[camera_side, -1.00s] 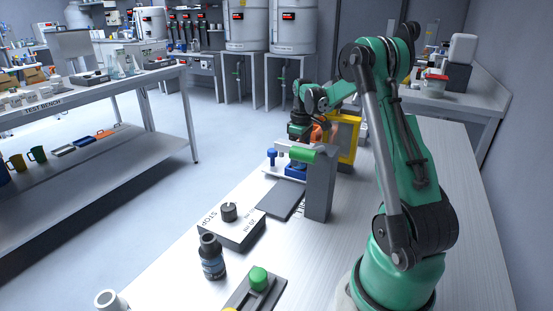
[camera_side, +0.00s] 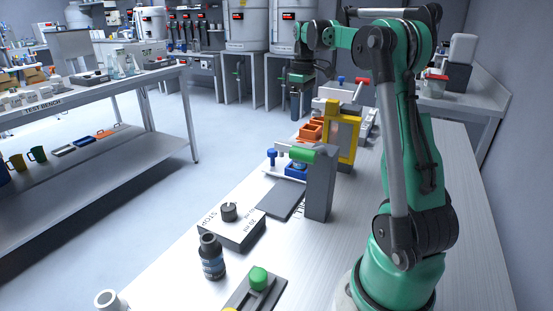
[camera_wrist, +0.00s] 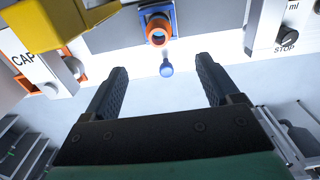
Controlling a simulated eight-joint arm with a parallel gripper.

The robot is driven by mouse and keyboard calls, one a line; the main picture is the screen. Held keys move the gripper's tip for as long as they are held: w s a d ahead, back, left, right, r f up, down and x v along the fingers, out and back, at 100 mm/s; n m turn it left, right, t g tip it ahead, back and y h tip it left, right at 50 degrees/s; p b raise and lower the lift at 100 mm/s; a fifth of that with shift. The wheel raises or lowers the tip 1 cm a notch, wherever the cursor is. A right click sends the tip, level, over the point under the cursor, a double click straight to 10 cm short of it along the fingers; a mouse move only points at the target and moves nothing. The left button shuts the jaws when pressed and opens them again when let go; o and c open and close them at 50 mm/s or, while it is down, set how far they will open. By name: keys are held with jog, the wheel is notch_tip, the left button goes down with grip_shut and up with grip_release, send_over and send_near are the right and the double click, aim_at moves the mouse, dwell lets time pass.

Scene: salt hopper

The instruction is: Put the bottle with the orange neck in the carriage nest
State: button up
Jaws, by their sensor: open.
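The orange neck (camera_wrist: 157,30) of the bottle shows in the wrist view as an open ring, seen from above inside the blue carriage nest (camera_wrist: 175,27). The bottle appears upright there; its body is hidden under the neck. In the side view the blue nest (camera_side: 293,172) sits on the bench, partly behind the grey post and green cylinder, and the orange neck is hard to make out. My gripper (camera_wrist: 161,74) is open, with nothing between its fingers. In the side view my gripper (camera_side: 298,112) hangs well above the bench, beyond the nest.
A yellow frame (camera_side: 354,145) stands right of the nest, with orange blocks (camera_side: 310,130) beside it. A blue knob (camera_side: 271,154) sticks up left. A dark bottle (camera_side: 211,258) and a STOP block (camera_side: 232,232) stand in front.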

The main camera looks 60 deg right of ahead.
jog(key=w+a+r+t+h, duration=0.1)
jog(key=w+a, duration=0.1)
jog(key=a, duration=0.5)
jog(key=w+a+t, duration=0.1)
jog(key=w+a, duration=0.1)
jog(key=a, duration=0.5)
jog(key=s+a+f+t, duration=0.2)
jog(key=a, duration=0.6)
jog(key=s+a+f+t+y, duration=0.1)
jog(key=s+a+f+t, duration=0.2)
jog(key=a, duration=0.4)
jog(key=shift+a+f, duration=0.3)
jog(key=shift+a, duration=0.1)
